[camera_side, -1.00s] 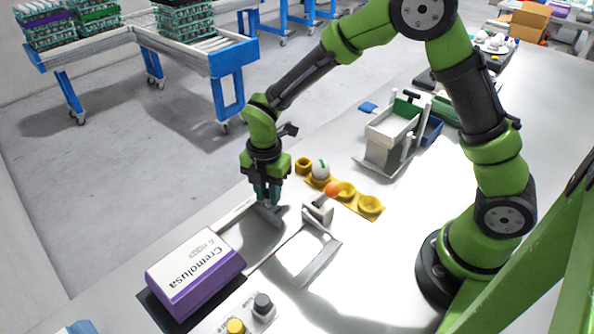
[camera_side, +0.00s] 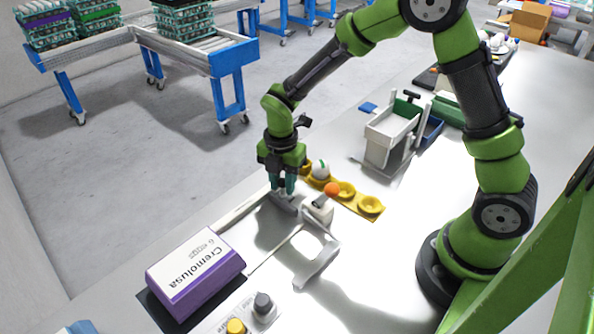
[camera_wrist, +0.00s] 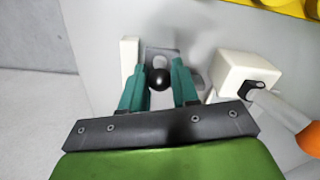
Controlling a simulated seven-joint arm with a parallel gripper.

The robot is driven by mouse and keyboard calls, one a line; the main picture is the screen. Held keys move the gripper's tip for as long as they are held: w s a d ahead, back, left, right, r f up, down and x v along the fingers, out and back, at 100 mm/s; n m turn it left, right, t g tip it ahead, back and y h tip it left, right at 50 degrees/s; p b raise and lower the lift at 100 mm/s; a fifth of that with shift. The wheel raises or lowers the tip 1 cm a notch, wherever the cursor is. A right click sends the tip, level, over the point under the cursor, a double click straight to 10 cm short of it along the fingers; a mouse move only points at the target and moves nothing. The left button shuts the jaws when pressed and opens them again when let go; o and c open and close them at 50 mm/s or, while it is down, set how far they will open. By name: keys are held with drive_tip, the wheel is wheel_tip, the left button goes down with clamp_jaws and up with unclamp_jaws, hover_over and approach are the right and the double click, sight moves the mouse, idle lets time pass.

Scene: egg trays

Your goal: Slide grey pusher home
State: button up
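The grey pusher (camera_side: 284,204) sits in the channel between the low white rails, at the end away from the purple carton. My gripper (camera_side: 283,188) is down over it. The grey plate of the pusher (camera_wrist: 162,54) shows partly behind the knob. In the side view the fingers hide the knob.
A white block (camera_side: 320,210) with an orange-tipped lever (camera_side: 331,189) stands close to the right of my gripper. A yellow egg-cup strip (camera_side: 357,201) holding a white egg lies behind. The purple Cremolusa carton (camera_side: 197,290) lies at the channel's near end.

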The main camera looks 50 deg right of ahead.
sight(283, 179)
drive_tip(key=shift+d+f, duration=0.15)
drive_tip(key=shift+f, duration=0.15)
wheel_tip(283, 179, up, 5)
drive_tip(key=shift+f, duration=0.1)
drive_tip(key=shift+r, duration=0.7)
drive_tip(key=shift+r, duration=0.1)
wheel_tip(283, 179, up, 8)
drive_tip(key=shift+r, duration=0.2)
drive_tip(key=shift+r, duration=1.75)
idle(2.8)
